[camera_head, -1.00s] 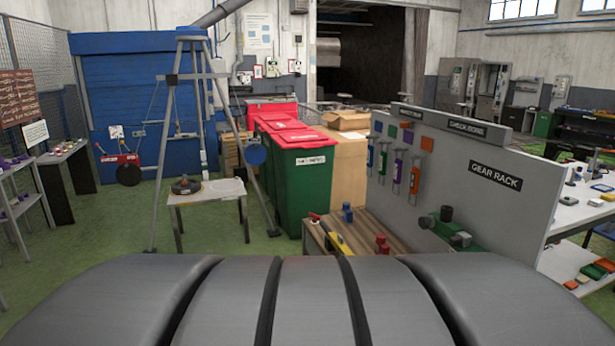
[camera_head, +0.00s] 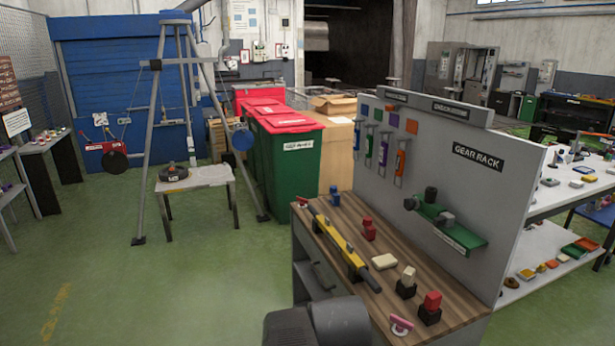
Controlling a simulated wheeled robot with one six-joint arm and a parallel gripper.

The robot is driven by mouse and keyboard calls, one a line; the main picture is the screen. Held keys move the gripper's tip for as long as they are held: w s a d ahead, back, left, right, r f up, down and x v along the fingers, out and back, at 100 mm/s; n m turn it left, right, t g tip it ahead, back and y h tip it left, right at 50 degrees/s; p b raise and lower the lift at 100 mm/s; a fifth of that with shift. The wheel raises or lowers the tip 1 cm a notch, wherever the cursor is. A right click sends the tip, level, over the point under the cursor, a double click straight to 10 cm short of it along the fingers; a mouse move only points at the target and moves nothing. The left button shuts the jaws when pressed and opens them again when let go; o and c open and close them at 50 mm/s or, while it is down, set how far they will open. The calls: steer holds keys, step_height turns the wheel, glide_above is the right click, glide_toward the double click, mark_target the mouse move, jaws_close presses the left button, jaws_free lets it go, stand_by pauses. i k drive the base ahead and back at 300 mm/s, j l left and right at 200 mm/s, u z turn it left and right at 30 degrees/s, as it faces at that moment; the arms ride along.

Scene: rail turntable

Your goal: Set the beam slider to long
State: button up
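No part is clearly legible as the beam slider, and no "long" mark can be read. A yellow bar (camera_head: 338,240) with dark ends and a small block on it lies along the wooden-topped bench (camera_head: 345,212) at centre right. My gripper is not in view; only a dark rounded part of my arm shows at the bottom centre.
The bench also holds red, black and cream blocks. A grey gear rack panel (camera_head: 478,195) stands behind it. Green bins with red lids (camera_head: 292,125) and a small table (camera_head: 196,180) stand farther back. The green floor (camera_head: 190,290) at left front is clear.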

mark_target(446, 219)
steer(key=i+l, duration=0.3)
steer(key=l, duration=0.15)
steer(key=i+l, duration=0.3)
steer(key=l, duration=0.15)
